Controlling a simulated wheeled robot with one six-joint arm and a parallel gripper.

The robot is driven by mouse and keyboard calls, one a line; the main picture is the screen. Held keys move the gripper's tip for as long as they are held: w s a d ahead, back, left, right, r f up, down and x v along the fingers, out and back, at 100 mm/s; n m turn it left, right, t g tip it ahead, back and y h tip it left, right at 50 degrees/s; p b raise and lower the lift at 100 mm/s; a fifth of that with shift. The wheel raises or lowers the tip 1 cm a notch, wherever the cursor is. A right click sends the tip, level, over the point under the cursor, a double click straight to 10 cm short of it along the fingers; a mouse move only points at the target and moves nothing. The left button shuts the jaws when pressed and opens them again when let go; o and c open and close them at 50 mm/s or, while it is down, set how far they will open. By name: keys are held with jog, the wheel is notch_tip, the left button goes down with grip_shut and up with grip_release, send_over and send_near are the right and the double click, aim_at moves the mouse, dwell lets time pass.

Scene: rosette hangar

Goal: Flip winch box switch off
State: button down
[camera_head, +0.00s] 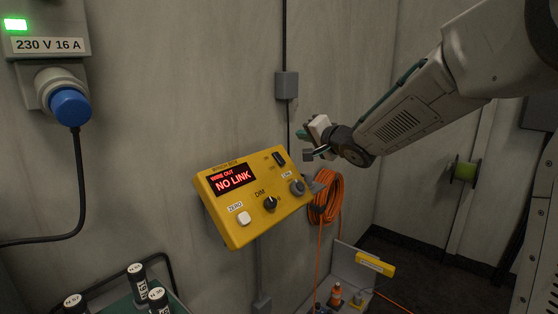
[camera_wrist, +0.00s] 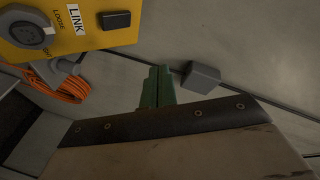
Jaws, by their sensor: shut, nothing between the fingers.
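The yellow winch box (camera_head: 228,222) is mounted on the wall, tilted in the head view. Its red display reads "WIRE OUT NO LINK". A black rocker switch (camera_head: 279,158) is at its upper right corner; it also shows in the wrist view (camera_wrist: 115,20). I cannot tell which way the rocker is set. My gripper (camera_head: 305,145) is just right of the box's upper right corner, apart from the switch. In the wrist view its green fingers (camera_wrist: 157,88) are together and empty, below and right of the switch.
A round socket (camera_head: 297,187) labelled LINK is below the switch, with a grey plug (camera_wrist: 58,72) beside it. An orange cable coil (camera_head: 326,198) hangs below right. A grey junction box (camera_head: 287,85) is on the wall above. Black bottles (camera_head: 137,285) stand at lower left.

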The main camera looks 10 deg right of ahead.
aim_at(278, 153)
jog(key=shift+w+a, duration=0.1)
jog(key=shift+a, duration=0.05)
jog(key=shift+w+a+f, duration=0.55)
jog(key=shift+w+f, duration=0.2)
jog(key=shift+f, duration=0.35)
jog(key=shift+w+a+f, duration=0.55)
jog(key=shift+w+f, duration=0.2)
jog(key=shift+f, duration=0.35)
jog(key=shift+w+a+f, duration=0.55)
jog(key=shift+w+f, duration=0.2)
jog(key=shift+f, duration=0.35)
jog(key=shift+w+a+f, duration=0.15)
jog(key=shift+w+f, duration=0.05)
jog(key=shift+f, duration=0.15)
